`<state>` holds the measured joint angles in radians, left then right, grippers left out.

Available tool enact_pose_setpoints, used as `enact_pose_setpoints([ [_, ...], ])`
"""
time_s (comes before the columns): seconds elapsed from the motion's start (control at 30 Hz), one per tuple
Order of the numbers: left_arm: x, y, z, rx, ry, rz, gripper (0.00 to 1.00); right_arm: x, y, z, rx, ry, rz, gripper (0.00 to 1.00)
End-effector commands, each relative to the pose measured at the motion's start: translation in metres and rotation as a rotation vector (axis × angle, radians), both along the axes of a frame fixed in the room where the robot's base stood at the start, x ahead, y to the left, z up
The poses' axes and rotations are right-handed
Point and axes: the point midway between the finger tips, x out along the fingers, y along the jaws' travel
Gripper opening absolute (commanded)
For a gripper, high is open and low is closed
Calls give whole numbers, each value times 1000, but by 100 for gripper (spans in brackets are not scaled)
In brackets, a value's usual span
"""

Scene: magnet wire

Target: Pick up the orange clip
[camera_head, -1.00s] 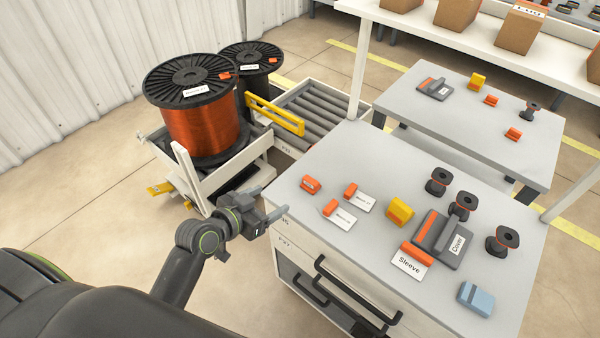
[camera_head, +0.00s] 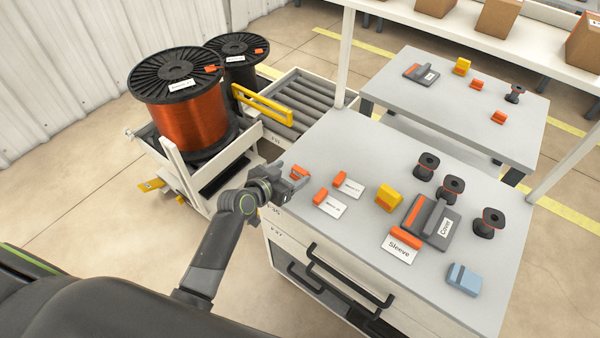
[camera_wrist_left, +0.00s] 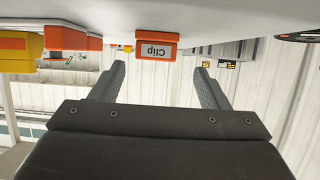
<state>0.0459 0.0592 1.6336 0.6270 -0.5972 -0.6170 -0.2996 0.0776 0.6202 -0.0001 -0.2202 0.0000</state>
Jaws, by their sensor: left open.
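The orange clip (camera_head: 301,172) lies near the left edge of the grey tabletop, partly hidden by my gripper in the head view. In the left wrist view the clip (camera_wrist_left: 156,49) shows a grey label reading "Clip", upside down. My left gripper (camera_head: 292,178) is at the table's left edge, right by the clip. In the wrist view the fingers of my left gripper (camera_wrist_left: 159,70) are spread apart with nothing held, and the clip lies ahead, in line with the gap between them. My right gripper is not in view.
Two small orange pieces with labels (camera_head: 330,207), a yellow block (camera_head: 388,197), a grey-orange cover piece (camera_head: 428,221), black spools (camera_head: 452,188) and a blue block (camera_head: 463,279) stand farther right. A large copper wire reel (camera_head: 185,115) is behind left.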

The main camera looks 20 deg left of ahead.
Motion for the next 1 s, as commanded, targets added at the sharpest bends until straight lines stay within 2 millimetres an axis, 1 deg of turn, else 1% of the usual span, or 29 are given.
enact_pose_setpoints([
  [0.13,8,-6,-7,-2,1,0,69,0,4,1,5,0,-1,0],
  [0.3,22,-15,-20,-1,0,-1,69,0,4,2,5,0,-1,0],
  [0.43,34,-18,-25,-2,0,-1,69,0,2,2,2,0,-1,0],
  [0.6,39,-20,-28,0,-1,0,69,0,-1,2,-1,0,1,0],
  [0.8,39,-20,-28,0,-1,1,69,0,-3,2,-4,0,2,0],
  [0.87,39,-20,-28,0,-1,1,63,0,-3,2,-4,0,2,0],
  [1.0,39,-20,-28,0,-1,1,44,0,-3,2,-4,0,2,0],
])
